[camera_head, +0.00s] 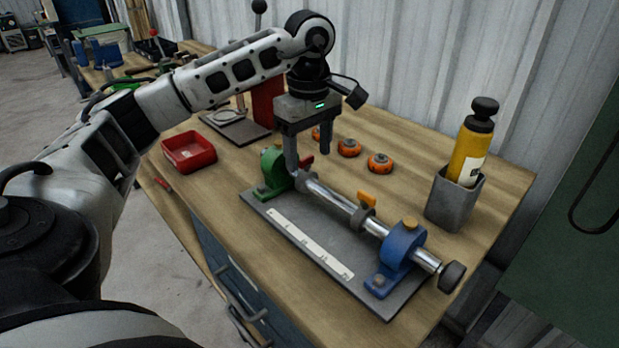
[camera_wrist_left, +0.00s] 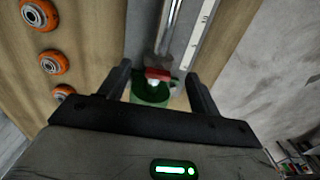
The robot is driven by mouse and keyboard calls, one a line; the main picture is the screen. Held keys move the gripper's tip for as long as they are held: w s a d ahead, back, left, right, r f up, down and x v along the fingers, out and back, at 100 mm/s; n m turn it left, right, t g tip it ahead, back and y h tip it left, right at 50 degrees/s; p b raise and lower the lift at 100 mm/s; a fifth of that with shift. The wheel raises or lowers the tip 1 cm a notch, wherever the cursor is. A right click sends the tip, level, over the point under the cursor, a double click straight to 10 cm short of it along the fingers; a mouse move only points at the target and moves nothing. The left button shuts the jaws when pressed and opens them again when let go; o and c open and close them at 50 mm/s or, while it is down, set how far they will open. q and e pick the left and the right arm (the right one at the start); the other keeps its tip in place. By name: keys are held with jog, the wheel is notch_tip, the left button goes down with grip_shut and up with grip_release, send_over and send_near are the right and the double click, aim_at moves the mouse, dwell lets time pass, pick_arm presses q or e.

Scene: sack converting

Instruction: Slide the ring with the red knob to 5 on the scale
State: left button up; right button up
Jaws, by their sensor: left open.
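The red knob (camera_head: 307,161) sits on a ring at the green bracket's end of a shiny rod (camera_head: 328,193). The ring itself is mostly hidden behind a finger. My left gripper (camera_head: 309,164) points down there, open, a finger on either side of the knob. In the left wrist view the red knob (camera_wrist_left: 158,74) shows between the spread fingers, in front of the green bracket (camera_wrist_left: 150,95). I cannot tell whether they touch it. A pale scale strip (camera_head: 308,245) lies along the base plate; its numbers are not readable. My right gripper is not in view.
A second ring with an orange knob (camera_head: 367,198) sits farther along the rod, before the blue bracket (camera_head: 402,250) and black end knob (camera_head: 452,276). Orange wheels (camera_head: 379,162) lie behind. A grey holder (camera_head: 455,200) with a yellow bottle stands right; a red tray (camera_head: 189,152) stands left.

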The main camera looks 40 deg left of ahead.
aim_at(317, 182)
pick_arm(q)
notch_tip(317, 182, down, 5)
jog(key=shift+r, duration=0.2)
jog(key=shift+f, duration=0.75)
grip_shut()
jog(key=shift+d, duration=1.05)
grip_release()
jog(key=shift+r, duration=0.1)
